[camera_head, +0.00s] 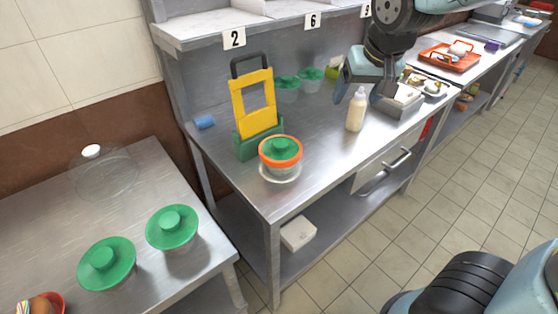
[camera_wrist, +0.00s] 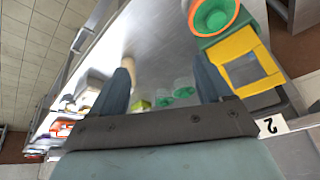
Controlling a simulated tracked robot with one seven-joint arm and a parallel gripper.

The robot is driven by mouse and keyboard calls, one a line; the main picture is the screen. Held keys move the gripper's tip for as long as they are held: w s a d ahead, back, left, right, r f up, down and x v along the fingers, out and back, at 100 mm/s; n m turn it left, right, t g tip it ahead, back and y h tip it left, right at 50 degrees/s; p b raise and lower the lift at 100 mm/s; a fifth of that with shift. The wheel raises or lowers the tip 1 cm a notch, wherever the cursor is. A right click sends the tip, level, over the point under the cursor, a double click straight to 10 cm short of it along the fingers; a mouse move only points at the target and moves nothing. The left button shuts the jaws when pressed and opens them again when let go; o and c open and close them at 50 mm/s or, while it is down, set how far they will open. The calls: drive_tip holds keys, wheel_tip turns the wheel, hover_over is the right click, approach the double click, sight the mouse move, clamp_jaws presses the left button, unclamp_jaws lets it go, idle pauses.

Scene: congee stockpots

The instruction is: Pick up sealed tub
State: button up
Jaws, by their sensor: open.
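A tub with a green knobbed lid and an orange ring around its rim (camera_head: 281,152) stands on a pale round base near the front left of the middle steel counter. It also shows at the top right of the wrist view (camera_wrist: 214,16). Two green-lidded tubs (camera_head: 287,84) (camera_head: 311,75) stand at the back of that counter. Two more (camera_head: 106,263) (camera_head: 172,228) stand on the left table. My gripper (camera_head: 358,90) is open and empty above the counter, right of the orange-ringed tub and apart from it. It also shows in the wrist view (camera_wrist: 164,62).
A yellow frame with a dark handle (camera_head: 253,98) stands in a green holder right behind the orange-ringed tub. A cream bottle (camera_head: 356,110) stands near my gripper. A blue roll (camera_head: 205,122) lies at the left. An orange tray (camera_head: 449,58) is farther right.

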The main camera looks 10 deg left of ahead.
drive_tip(key=n, duration=0.2)
approach(281, 143)
drive_tip(key=x, duration=0.2)
drive_tip(key=shift+w+a+f, duration=0.1)
drive_tip(key=shift+a+f, duration=0.2)
drive_tip(key=shift+d+x, duration=0.1)
drive_tip(key=shift+x, duration=0.85)
drive_tip(key=shift+d+x, duration=0.15)
drive_tip(key=shift+x, duration=1.6)
drive_tip(key=shift+w, duration=0.1)
drive_tip(key=shift+c, duration=0.2)
clamp_jaws()
